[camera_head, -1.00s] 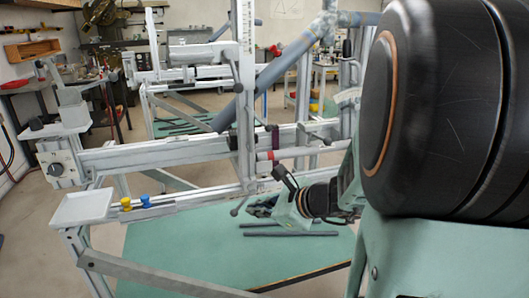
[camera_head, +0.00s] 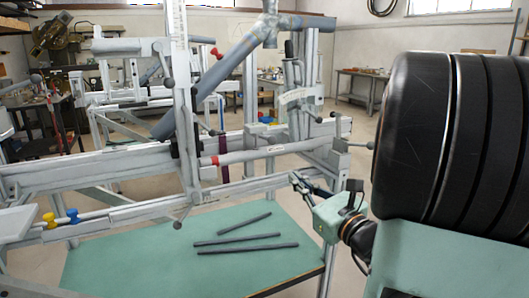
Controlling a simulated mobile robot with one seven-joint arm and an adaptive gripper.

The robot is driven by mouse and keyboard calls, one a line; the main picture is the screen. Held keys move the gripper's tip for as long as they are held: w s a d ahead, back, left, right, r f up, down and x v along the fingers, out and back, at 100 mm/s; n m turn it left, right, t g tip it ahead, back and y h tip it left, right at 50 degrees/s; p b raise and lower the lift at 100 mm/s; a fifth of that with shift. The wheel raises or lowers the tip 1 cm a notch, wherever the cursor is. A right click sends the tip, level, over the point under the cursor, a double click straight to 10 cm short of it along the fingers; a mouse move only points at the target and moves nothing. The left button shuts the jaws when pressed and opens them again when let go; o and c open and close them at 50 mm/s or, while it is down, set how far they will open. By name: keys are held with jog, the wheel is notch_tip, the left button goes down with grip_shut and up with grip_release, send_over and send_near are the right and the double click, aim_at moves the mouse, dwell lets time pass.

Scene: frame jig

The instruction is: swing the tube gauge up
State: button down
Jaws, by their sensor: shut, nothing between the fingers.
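A pale level tube with a red collar at its left end (camera_head: 250,154), which looks like the tube gauge, lies along the jig's front beam. Its right part reaches toward the end bracket. My gripper (camera_head: 297,181) is in front of the jig, below and right of this tube, apart from it as far as I can tell. The fingers point left and up, look closed and hold nothing. They are small in the view, so fine detail is unclear.
The jig's scaled upright (camera_head: 181,90) stands left, with a thick grey frame tube (camera_head: 215,75) slanting behind it. Blue (camera_head: 72,215) and yellow knobs sit on the lower rail. Several dark rods (camera_head: 236,238) lie on the green shelf (camera_head: 130,262). Free floor shows at right behind the jig.

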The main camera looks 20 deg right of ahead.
jog(key=w+a+r+b, duration=0.1)
jog(key=w+r, duration=0.3)
jog(key=w, duration=0.6)
jog(key=shift+w+a+r, duration=0.3)
jog(key=shift+a+r, duration=0.05)
jog(key=shift+r, duration=0.15)
